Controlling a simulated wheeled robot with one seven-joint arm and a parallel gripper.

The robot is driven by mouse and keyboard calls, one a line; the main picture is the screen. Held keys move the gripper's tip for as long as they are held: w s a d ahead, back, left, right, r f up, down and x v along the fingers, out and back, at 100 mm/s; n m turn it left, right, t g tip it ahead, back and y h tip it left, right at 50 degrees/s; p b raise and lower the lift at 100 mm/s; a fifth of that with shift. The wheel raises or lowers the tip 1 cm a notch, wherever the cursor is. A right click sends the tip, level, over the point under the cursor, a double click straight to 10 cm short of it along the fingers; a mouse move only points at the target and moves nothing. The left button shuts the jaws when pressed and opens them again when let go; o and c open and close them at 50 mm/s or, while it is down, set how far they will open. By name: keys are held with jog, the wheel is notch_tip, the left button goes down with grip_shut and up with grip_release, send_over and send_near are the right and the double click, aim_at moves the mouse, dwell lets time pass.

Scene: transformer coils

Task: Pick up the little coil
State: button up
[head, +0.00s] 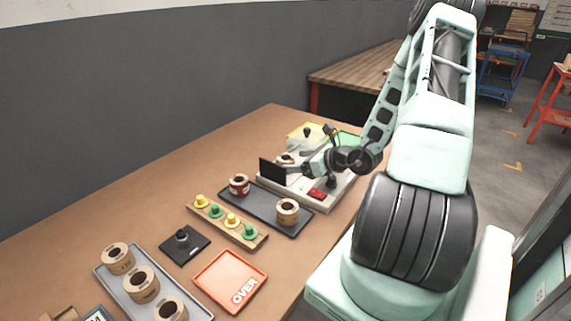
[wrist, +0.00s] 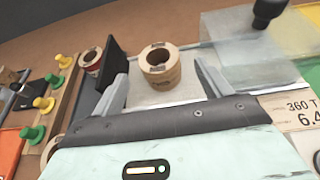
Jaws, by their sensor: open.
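A small tan coil (wrist: 160,72) with a dark centre hole stands upright on a pale plate of the grey test station in the wrist view. In the head view this coil (head: 284,158) is partly hidden behind a black upright panel. My gripper (head: 307,168) is over the station, coming from the right. In the wrist view my gripper (wrist: 162,78) is open, with one finger on each side of the coil in the picture. I cannot tell whether the fingertips are level with it. No contact shows.
The black panel (wrist: 112,68) stands close left of my fingers. A clear cover (wrist: 245,48) is on the right. A dark tray (head: 262,207) holds a red-banded coil (head: 239,185) and a tan coil (head: 288,211). A grey tray (head: 200,309) holds three coils.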

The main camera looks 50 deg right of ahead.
aim_at(281, 161)
jog(key=shift+x, duration=3.6)
jog(key=shift+c, duration=0.4)
jog(key=c, duration=1.1)
jog(key=shift+r, duration=0.1)
jog(key=shift+c, duration=0.2)
